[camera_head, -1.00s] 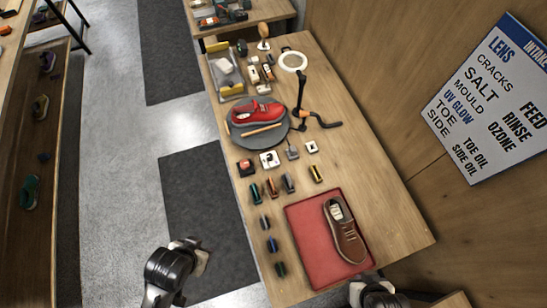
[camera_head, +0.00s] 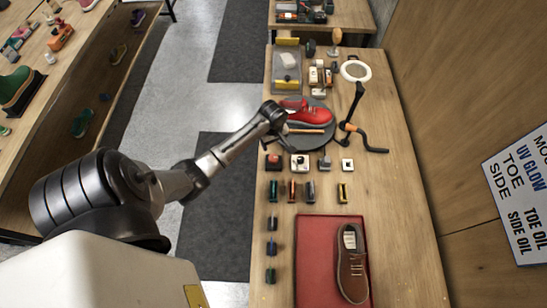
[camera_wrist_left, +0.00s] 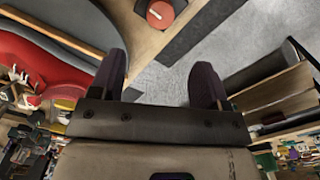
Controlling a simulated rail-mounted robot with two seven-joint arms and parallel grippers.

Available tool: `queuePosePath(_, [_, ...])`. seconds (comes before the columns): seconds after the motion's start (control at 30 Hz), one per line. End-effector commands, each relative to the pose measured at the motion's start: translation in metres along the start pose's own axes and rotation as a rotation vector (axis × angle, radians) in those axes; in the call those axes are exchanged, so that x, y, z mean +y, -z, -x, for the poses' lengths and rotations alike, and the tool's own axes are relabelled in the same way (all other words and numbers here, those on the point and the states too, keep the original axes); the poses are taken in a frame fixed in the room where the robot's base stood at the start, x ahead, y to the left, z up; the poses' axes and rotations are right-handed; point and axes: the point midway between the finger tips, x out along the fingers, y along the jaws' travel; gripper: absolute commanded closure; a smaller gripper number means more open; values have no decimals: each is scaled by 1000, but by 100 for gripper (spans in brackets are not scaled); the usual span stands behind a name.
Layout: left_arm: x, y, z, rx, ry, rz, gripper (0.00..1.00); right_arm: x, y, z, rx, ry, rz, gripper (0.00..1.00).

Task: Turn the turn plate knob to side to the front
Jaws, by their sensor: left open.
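The turn plate (camera_head: 318,141) is a dark grey disc on the bench, with a red sneaker (camera_head: 312,112) on it. A thin wooden stick lies in front of the shoe. In the left wrist view the plate's edge (camera_wrist_left: 75,14) and the sneaker (camera_wrist_left: 38,60) are at the left. My left gripper (camera_wrist_left: 160,78) is open and empty beside them. In the head view my left wrist hangs at the plate's left side and covers part of it. A red round knob (camera_wrist_left: 160,12) on a dark base is beyond the fingers; it also shows below the plate (camera_head: 273,161).
A black stand (camera_head: 357,105) is right of the plate. Several small switch blocks (camera_head: 299,163) and bottles (camera_head: 292,190) sit in front of it. A red mat (camera_head: 315,255) holds a brown shoe (camera_head: 351,265). A clear bin (camera_head: 287,70) stands behind. The bench's right side is clear.

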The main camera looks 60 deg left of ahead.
Motion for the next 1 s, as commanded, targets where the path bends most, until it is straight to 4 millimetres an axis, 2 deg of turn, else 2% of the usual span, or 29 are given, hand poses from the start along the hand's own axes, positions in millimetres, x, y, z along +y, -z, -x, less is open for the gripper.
queuePosePath(0.3, [-1,0,-61,1,3,-2,30,3,-2,-3,0,-9,10,100])
queuePosePath(0.6, [-1,-1,-104,2,2,-4,30,3,-3,-8,0,-8,8,100])
queuePosePath(0.8, [-1,-1,-117,2,1,-5,30,1,-4,-10,0,-4,4,100])
queuePosePath(1.0, [-1,-1,-121,3,0,-5,30,0,-4,-10,0,-1,-1,100])
